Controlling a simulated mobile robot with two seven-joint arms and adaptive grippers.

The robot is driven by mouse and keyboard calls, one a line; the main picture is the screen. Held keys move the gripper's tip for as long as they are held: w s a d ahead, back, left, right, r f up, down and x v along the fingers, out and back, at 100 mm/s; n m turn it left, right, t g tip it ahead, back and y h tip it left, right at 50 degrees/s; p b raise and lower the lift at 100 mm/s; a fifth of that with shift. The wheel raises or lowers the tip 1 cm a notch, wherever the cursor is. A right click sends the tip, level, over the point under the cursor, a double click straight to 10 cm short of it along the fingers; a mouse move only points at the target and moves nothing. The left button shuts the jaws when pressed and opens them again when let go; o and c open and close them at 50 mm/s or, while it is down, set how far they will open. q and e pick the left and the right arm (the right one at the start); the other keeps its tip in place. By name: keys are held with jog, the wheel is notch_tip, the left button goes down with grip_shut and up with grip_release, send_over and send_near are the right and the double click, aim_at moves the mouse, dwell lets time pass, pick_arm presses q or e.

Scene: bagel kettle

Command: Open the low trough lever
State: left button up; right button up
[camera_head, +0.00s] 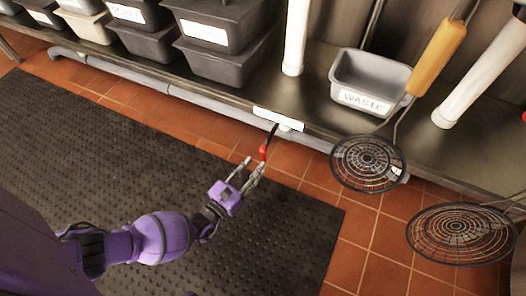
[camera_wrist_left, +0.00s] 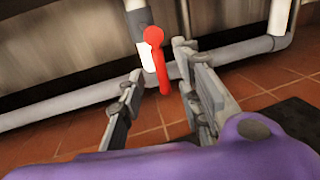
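The low trough lever (camera_head: 263,152) has a red handle and hangs from a dark stem below the counter's front edge, under a white label. In the left wrist view the red handle (camera_wrist_left: 154,38) has a round top and a bar pointing down, in front of a white vertical pipe. My left gripper (camera_head: 254,165) is open, its fingertips close to the red handle. In the left wrist view the handle appears between the two spread fingers, toward the tips; I cannot tell whether either finger touches it. My right gripper is not in view.
A grey pipe (camera_head: 180,92) runs along the counter's front. Two wire skimmers (camera_head: 367,163) hang over the right side, one with an orange handle (camera_head: 437,57). A grey waste bin (camera_head: 371,80) and several labelled bins stand on the counter (camera_head: 318,86). A black mat (camera_head: 110,140) covers the tiled floor.

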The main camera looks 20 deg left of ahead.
aim_at(262, 157)
pick_arm(q)
jog(key=b+x, duration=0.2)
jog(key=x, duration=0.4)
jog(key=shift+w+f, duration=0.1)
jog(key=shift+w, duration=0.05)
jog(key=shift+c, duration=0.3)
grip_shut()
